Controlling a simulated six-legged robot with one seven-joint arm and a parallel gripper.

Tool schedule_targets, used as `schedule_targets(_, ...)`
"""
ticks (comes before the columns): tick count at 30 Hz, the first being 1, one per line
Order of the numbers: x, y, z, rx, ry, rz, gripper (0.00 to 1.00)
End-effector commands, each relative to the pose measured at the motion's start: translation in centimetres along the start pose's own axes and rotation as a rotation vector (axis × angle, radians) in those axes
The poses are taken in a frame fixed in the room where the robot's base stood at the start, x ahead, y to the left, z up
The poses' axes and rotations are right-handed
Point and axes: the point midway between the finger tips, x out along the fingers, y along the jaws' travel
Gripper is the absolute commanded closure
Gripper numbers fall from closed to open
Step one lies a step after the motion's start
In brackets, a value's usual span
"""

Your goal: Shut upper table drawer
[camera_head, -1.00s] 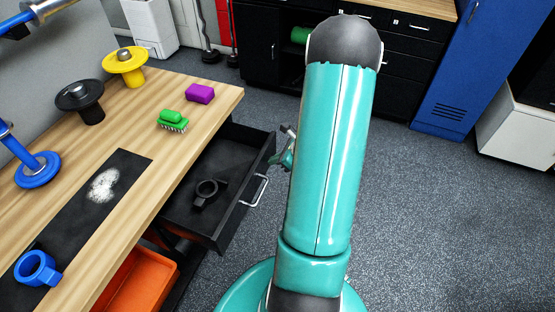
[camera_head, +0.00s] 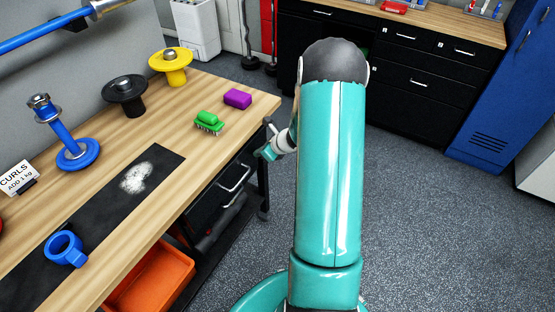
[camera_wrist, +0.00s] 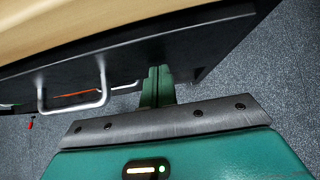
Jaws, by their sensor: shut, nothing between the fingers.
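The upper table drawer, black with a silver handle (camera_head: 236,178), sits in under the wooden tabletop. Its front (camera_head: 208,208) looks about level with the table edge, and its inside is hidden. In the wrist view the drawer front (camera_wrist: 205,45) spans the top, with the handle (camera_wrist: 75,106) left of my fingers. My gripper (camera_wrist: 157,72) is shut and empty, its tips at the drawer front right of the handle; I cannot tell if they touch. In the head view my gripper (camera_head: 266,152) shows partly, beside the table's far corner, the rest hidden by my arm.
An orange bin (camera_head: 150,280) sits below. Black cabinets (camera_head: 415,85) stand behind. The floor (camera_head: 430,230) at right is clear.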

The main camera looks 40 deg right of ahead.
Motion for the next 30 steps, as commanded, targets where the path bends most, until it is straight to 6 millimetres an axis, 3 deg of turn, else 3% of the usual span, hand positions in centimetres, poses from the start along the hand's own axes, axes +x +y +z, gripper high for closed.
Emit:
schedule_targets(3, 1.6, 0.1, 1.6, -0.003, 0.0, 0.002, 1.0)
schedule_targets(10, 3.3, 0.0, 3.2, -0.002, 0.0, 0.0, 1.0)
schedule_targets(30, 3.8, 0.2, 4.1, -0.006, -0.008, 0.006, 1.0)
